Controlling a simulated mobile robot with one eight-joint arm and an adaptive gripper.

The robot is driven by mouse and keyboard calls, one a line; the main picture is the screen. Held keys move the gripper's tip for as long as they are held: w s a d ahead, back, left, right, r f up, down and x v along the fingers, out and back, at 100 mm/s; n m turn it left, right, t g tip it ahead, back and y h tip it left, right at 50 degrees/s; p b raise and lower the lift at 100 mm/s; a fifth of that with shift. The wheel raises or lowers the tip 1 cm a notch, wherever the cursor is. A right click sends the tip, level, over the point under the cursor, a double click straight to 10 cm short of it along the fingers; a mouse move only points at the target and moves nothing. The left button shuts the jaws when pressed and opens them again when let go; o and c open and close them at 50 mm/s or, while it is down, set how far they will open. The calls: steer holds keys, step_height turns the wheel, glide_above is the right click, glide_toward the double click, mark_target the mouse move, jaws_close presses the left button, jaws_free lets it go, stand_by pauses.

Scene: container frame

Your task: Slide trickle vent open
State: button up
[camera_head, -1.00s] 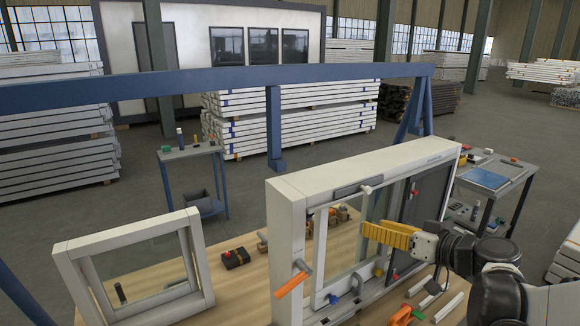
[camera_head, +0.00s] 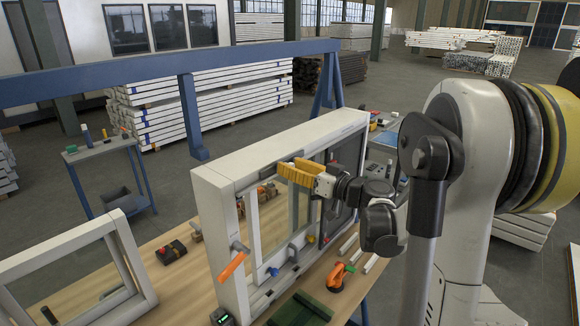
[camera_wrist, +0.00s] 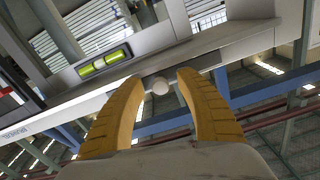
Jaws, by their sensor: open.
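The white-framed window unit (camera_head: 212,200) stands upright on the wooden bench. In the wrist view my open fingers (camera_wrist: 158,84) are on either side of a small round pale knob (camera_wrist: 160,87). The knob sticks out from a grey vent strip (camera_wrist: 178,63) on the frame. I cannot tell whether either finger touches the knob. The vent's opening is hidden.
An orange-handled tool (camera_head: 231,265) sticks out from the frame's left side. Another orange tool (camera_head: 337,276) lies on the bench. A second white frame (camera_head: 70,262) stands at lower left.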

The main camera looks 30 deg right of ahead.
mark_target(294, 158)
steer(key=shift+w+a, duration=0.1)
jaws_close()
steer(key=d, duration=0.1)
steer(key=w+d, duration=0.1)
steer(key=d, duration=0.2)
steer(key=shift+w+b, duration=0.25)
steer(key=shift+b, duration=0.15)
jaws_free()
steer(key=shift+d, duration=0.25)
steer(key=shift+a, duration=0.15)
